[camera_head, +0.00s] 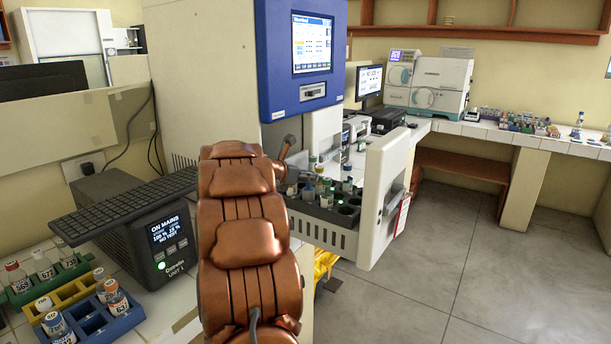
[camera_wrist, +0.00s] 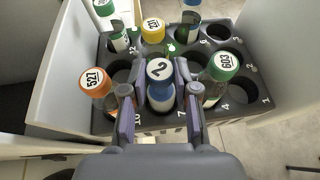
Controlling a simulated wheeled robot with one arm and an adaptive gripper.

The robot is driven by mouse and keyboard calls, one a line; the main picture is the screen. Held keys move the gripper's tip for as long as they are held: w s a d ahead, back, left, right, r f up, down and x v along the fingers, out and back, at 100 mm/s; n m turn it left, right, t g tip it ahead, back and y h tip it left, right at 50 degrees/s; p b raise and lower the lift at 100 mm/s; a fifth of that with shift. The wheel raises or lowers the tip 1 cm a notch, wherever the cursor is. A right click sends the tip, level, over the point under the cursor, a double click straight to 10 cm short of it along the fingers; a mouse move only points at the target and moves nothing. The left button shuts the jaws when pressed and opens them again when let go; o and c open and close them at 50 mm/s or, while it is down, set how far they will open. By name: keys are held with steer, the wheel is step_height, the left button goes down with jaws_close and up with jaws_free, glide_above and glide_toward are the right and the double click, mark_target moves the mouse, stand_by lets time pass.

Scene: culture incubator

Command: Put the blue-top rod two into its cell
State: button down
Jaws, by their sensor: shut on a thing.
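The blue-top rod two (camera_wrist: 160,92) has a blue top with a white disc marked 2. My gripper (camera_wrist: 158,80) is shut on it, one finger on each side. It is over the front row of the dark numbered rack (camera_wrist: 240,108), beside the mark 7, between the orange-top 527 bottle and the green-top 603 bottle. Its lower end is hidden, so I cannot tell how deep it sits. In the head view my gripper (camera_head: 291,176) is over the rack (camera_head: 318,228) in the open drawer, partly hidden by my arm.
The orange-top bottle (camera_wrist: 96,82) and green-top bottle (camera_wrist: 220,68) stand close to my fingers. Pale drawer walls (camera_wrist: 62,70) enclose the rack's sides. Front-right and back-right cells look empty.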

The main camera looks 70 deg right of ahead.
steer(key=shift+f+b, duration=0.2)
steer(key=shift+b, duration=0.15)
steer(key=c, duration=0.9)
jaws_free()
steer(key=shift+r, duration=0.15)
steer(key=shift+r+p, duration=0.2)
steer(key=shift+p, duration=0.35)
steer(key=shift+b+v, duration=1.75)
steer(key=shift+v, duration=4.2)
